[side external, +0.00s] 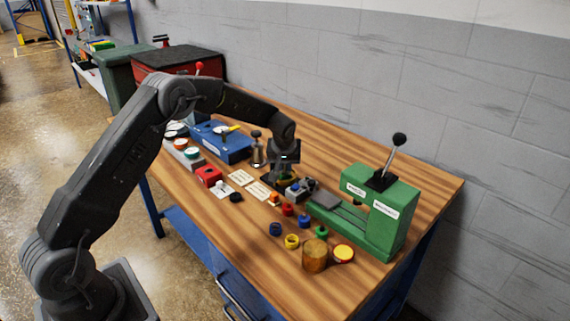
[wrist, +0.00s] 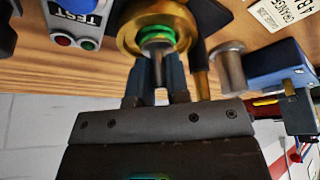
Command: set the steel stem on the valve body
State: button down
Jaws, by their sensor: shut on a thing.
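My gripper (wrist: 157,85) is shut on the grey steel stem (wrist: 157,68), which shows between the two fingers in the wrist view. Just past the fingertips is the brass ring of what looks like the valve body (wrist: 128,35), with a green ring (wrist: 183,38) inside it. The stem overlaps the green ring in this view; I cannot tell whether it touches or is seated. In the side external view my gripper (side external: 284,178) points down low over the middle of the bench. There the stem and brass part are too small and hidden to make out.
A box marked TEST (wrist: 78,15) and a grey metal cylinder (wrist: 232,72) are close on either side. The green lever press (side external: 385,225) stands right, the blue case (side external: 222,143) left. Several coloured rings and caps, including a yellow ring (side external: 291,241), lie in front. Bare wood shows behind.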

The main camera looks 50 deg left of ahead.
jog(key=c, duration=0.6)
grip_release()
jog(key=shift+r, duration=3.75)
